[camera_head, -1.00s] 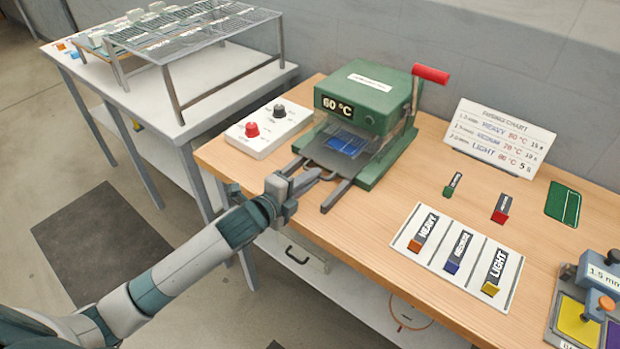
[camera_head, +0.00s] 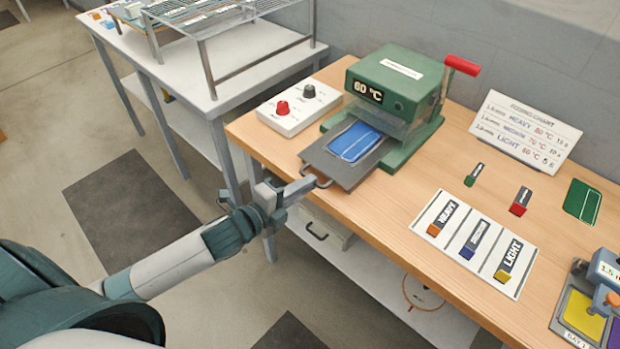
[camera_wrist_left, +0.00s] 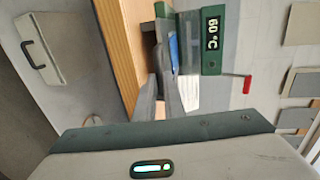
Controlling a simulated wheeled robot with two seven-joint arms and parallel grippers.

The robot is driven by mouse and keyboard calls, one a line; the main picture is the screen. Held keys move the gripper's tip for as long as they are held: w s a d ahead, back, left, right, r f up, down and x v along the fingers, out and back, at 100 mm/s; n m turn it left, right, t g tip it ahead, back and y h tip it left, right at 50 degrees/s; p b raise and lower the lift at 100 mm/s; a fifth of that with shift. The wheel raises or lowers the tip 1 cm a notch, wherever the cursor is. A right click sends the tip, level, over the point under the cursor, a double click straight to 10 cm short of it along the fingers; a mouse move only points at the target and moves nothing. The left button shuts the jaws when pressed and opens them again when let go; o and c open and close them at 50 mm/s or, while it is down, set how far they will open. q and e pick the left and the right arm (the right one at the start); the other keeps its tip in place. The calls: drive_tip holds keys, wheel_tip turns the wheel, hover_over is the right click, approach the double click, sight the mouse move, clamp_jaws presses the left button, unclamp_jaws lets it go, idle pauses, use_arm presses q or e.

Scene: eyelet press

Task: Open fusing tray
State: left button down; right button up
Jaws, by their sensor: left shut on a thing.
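The green fusing press (camera_head: 408,85) stands on the wooden bench and its display reads 60 °C. Its grey fusing tray (camera_head: 327,161) sticks out of the front toward the bench edge, with a blue piece (camera_head: 355,142) lying on it. My left gripper (camera_head: 308,184) is shut on the tray's wire handle (camera_head: 322,183) at the tray's front end. In the left wrist view the fingers (camera_wrist_left: 168,95) reach toward the press (camera_wrist_left: 212,40); the grip itself is partly hidden there. My right gripper is not in view.
A white control box (camera_head: 299,110) with red and black knobs stands left of the press. The fusing chart (camera_head: 527,130) stands at the right. A card with HEAVY, MEDIUM and LIGHT blocks (camera_head: 474,241) lies in front. A white table (camera_head: 215,85) with a rack is at left.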

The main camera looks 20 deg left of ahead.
use_arm(q)
drive_tip(key=shift+w+d+f, duration=0.1)
drive_tip(key=shift+w, duration=0.15)
drive_tip(key=c, duration=1.8)
unclamp_jaws()
drive_tip(key=shift+c, duration=0.2)
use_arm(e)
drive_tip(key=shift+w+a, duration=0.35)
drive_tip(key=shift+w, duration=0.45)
use_arm(q)
drive_tip(key=shift+s, duration=0.1)
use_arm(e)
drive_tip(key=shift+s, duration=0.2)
use_arm(q)
drive_tip(key=b+v, duration=0.3)
drive_tip(key=v, duration=1.4)
drive_tip(key=shift+s, duration=0.15)
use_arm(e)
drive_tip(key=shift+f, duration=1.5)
